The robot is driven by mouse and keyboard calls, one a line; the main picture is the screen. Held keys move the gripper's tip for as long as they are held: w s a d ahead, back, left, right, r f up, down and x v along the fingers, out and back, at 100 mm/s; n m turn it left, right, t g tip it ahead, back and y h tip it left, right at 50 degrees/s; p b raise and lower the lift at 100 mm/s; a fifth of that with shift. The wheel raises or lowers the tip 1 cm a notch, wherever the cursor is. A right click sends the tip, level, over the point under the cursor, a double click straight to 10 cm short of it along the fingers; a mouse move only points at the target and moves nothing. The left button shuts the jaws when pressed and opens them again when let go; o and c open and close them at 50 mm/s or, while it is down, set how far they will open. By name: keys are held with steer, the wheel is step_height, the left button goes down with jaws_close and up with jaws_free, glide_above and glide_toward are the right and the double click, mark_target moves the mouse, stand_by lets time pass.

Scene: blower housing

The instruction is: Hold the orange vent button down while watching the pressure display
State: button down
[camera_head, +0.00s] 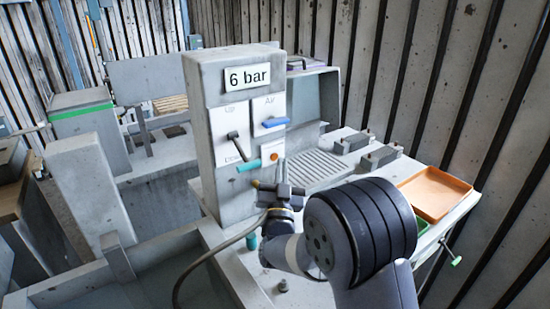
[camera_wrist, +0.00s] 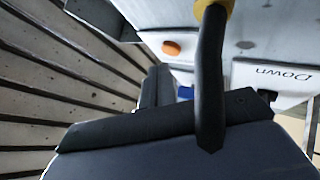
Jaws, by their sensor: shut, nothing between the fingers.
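The pressure display (camera_head: 247,77) at the top of the grey housing reads "6 bar" in the head view. The round orange vent button (camera_head: 273,156) sits on a white plate low on the housing front. It also shows in the wrist view (camera_wrist: 172,48), uncovered. My gripper (camera_head: 284,167) is shut and empty, just below and right of the button in the head view. In the wrist view its dark fingers (camera_wrist: 152,86) end near the button, with a visible gap in the picture. Actual distance is hard to tell.
A teal-handled lever (camera_head: 249,165) on the Up/Down plate is left of the button; a blue Air lever (camera_head: 275,122) is above it. A dark hose with a yellow end (camera_wrist: 210,75) crosses the wrist view. An orange tray (camera_head: 434,192) lies on the bench at right.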

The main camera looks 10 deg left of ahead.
steer(key=shift+w+a+f+b, duration=0.1)
steer(key=shift+w+a+b, duration=0.05)
steer(key=shift+b, duration=0.25)
steer(key=shift+w+a, duration=0.15)
steer(key=shift+a, duration=0.05)
stand_by(0.3)
steer(key=shift+w+a+b, duration=0.25)
steer(key=shift+b, duration=0.4)
stand_by(0.4)
stand_by(2.8)
steer(key=shift+s+d+b, duration=0.55)
steer(key=shift+d+b, duration=0.05)
steer(key=shift+b, duration=0.1)
